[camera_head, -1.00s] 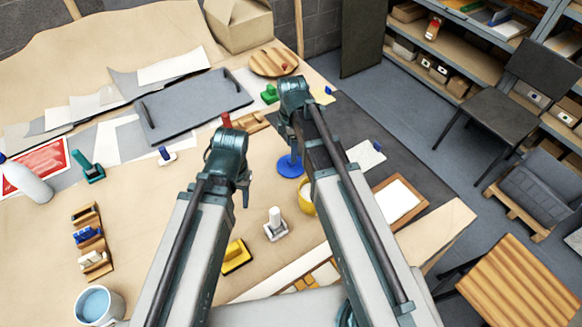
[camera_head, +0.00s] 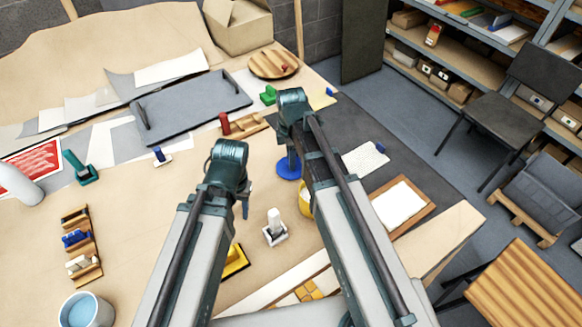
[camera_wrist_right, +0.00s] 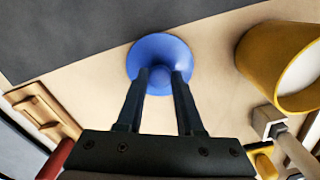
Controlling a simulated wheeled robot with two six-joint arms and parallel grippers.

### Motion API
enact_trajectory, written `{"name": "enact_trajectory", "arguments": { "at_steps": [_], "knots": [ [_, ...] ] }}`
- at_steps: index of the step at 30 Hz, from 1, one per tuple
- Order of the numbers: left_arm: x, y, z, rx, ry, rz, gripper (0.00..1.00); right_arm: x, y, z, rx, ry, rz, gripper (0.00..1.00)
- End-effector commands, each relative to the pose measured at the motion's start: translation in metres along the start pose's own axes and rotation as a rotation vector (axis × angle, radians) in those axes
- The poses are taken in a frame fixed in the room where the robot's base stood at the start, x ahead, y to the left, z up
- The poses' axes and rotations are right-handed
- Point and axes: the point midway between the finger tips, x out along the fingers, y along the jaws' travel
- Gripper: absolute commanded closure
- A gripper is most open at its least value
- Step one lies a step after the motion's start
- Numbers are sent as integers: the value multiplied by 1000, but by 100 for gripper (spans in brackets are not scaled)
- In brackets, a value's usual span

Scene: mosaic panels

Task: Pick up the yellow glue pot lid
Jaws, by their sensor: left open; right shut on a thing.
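A round blue lid with a knob (camera_wrist_right: 160,55) is between the fingers of my right gripper (camera_wrist_right: 160,78), which is shut on the knob. The lid also shows in the head view (camera_head: 288,168), partly hidden by the right gripper (camera_head: 294,160). I cannot tell whether it touches the table. The yellow glue pot (camera_wrist_right: 285,58) stands close by, to the right in the wrist view, open with a pale inside. In the head view the pot (camera_head: 304,201) is mostly behind my right arm. My left gripper (camera_head: 245,207) is open and empty, over the table to the left.
A white-handled stamp (camera_head: 274,228) stands between the arms, with a yellow-based tool (camera_head: 236,262) near it. A red-handled item (camera_head: 225,124) and a wooden rack (camera_head: 249,126) lie behind. A grey tray (camera_head: 190,108) is at the back.

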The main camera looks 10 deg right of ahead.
Motion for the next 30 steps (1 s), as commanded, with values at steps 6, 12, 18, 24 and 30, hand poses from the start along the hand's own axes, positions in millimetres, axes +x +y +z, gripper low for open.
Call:
{"name": "enact_trajectory", "arguments": {
  "at_steps": [6, 12, 18, 24, 30],
  "knots": [
    [0, 0, 0, 0, 0, 0, 50, 0, 0, 0, 0, 0, 0, 100],
    [-1, 0, 0, 0, 0, 0, 50, -1, 0, 0, 0, 0, 0, 100],
    [-10, -1, 1, 0, 0, 0, 50, -10, 0, 0, 0, 0, 0, 100],
    [-33, -3, 2, 0, 0, 0, 50, -33, 0, 0, 0, 0, 0, 100],
    [-65, -6, 4, 1, 0, 0, 50, -65, 0, 0, 0, 0, 0, 100]
  ]
}}
